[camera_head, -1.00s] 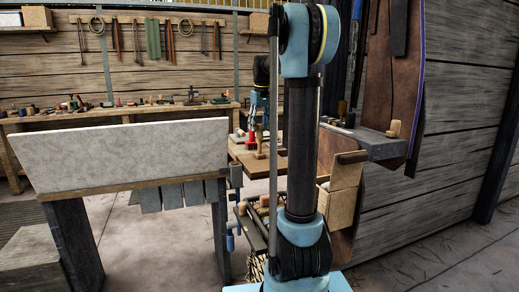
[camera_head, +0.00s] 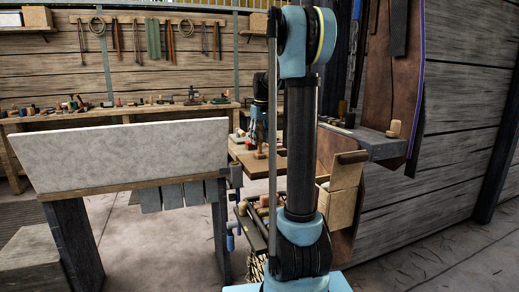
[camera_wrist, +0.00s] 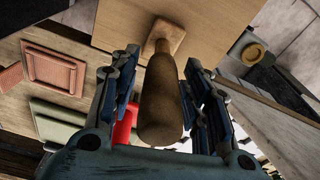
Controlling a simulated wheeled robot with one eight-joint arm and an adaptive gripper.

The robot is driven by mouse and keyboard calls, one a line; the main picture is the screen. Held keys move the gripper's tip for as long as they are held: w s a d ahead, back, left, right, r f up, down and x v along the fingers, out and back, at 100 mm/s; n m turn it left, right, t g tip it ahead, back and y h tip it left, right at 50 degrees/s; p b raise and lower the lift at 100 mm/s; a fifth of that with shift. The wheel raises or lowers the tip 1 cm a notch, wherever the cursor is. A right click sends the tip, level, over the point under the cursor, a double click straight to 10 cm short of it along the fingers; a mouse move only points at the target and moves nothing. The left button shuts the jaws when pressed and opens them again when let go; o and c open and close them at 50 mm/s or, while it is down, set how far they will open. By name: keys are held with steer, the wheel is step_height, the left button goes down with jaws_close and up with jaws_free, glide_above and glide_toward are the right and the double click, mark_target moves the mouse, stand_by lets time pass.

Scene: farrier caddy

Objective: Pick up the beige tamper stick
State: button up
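The beige tamper stick (camera_wrist: 160,100) stands in the middle of the wrist view, with a rounded handle toward the camera and a squarish foot at the far end. My gripper (camera_wrist: 162,62) has one finger on each side of the handle, with narrow gaps showing near the fingertips. In the head view the stick (camera_head: 260,147) is small, on the wooden tabletop (camera_head: 272,168) behind my arm. My gripper (camera_head: 258,132) is above it there, dark and partly hidden, so contact is unclear.
A red object (camera_wrist: 125,125) lies beside the left finger in the wrist view. A green object (camera_wrist: 58,115) and a reddish-brown framed panel (camera_wrist: 52,68) are at left. A pale slab (camera_head: 120,155) stands left of my arm in the head view.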

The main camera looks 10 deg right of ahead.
jaws_close()
step_height(320, 180, up, 10)
stand_by(0.6)
steer(key=shift+c, duration=1.4)
jaws_free()
jaws_close()
